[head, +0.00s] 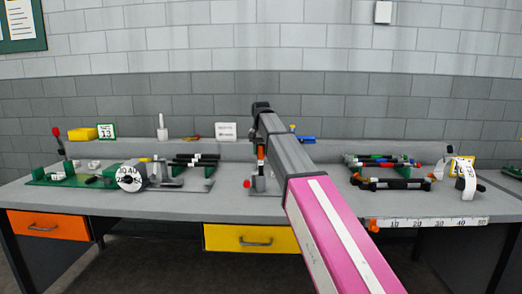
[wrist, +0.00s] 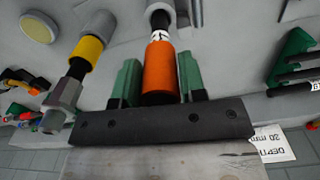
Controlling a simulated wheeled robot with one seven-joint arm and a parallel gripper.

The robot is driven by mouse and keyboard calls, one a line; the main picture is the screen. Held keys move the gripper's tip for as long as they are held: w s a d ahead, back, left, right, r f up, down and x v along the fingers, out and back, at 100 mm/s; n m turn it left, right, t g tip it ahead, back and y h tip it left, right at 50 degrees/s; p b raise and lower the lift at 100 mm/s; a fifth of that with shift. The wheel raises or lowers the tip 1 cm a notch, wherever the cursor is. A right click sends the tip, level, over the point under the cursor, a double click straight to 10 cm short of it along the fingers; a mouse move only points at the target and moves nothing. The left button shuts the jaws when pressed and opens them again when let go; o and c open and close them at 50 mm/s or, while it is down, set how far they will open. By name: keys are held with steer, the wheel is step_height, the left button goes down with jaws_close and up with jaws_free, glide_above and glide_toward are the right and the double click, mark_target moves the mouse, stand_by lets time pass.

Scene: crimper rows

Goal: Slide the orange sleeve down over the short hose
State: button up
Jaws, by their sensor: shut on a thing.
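The orange sleeve (wrist: 160,66) is between the green fingers of my gripper (wrist: 158,72), which is shut on it. A black hose (wrist: 157,20) with white marks shows beyond the sleeve's far end and lines up with it. Dark material shows at the sleeve's near end, by the gripper's black palm bar. How far the sleeve covers the hose is hard to tell. In the head view a small bit of the orange sleeve (head: 261,152) shows beside my arm, which hides most of the gripper.
A yellow collar (wrist: 86,50) on a second dark, grey-ended piece stands left of the gripper in the wrist view. On the bench (head: 230,205), a green fixture (head: 62,180) and dark rods stand left. Another rod rack (head: 395,184) and a white ruler (head: 430,223) are right.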

steer(key=shift+f, duration=0.55)
steer(key=o, duration=1)
step_height(320, 180, up, 11)
steer(key=shift+f, duration=0.1)
